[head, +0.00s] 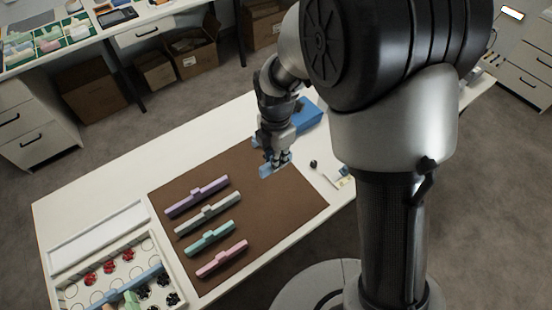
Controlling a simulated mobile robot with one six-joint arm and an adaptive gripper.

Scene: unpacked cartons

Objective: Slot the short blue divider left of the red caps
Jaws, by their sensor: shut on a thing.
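My gripper (281,158) is shut on a blue divider (268,171) at the far right part of the brown mat (275,205). I cannot tell if the divider touches the mat. The tray (178,277) is at the lower left, partly cut off by the picture edge. Red caps (90,279) sit in its far part, with black caps (163,280) to their right. A longer blue divider (140,283) lies across the tray between red and black caps.
Purple (196,196), grey (207,213), green (210,238) and pink (222,259) dividers lie in a row on the mat. A blue box (308,116) stands behind my gripper. Small items (340,178) lie right of the mat. The table's far left is clear.

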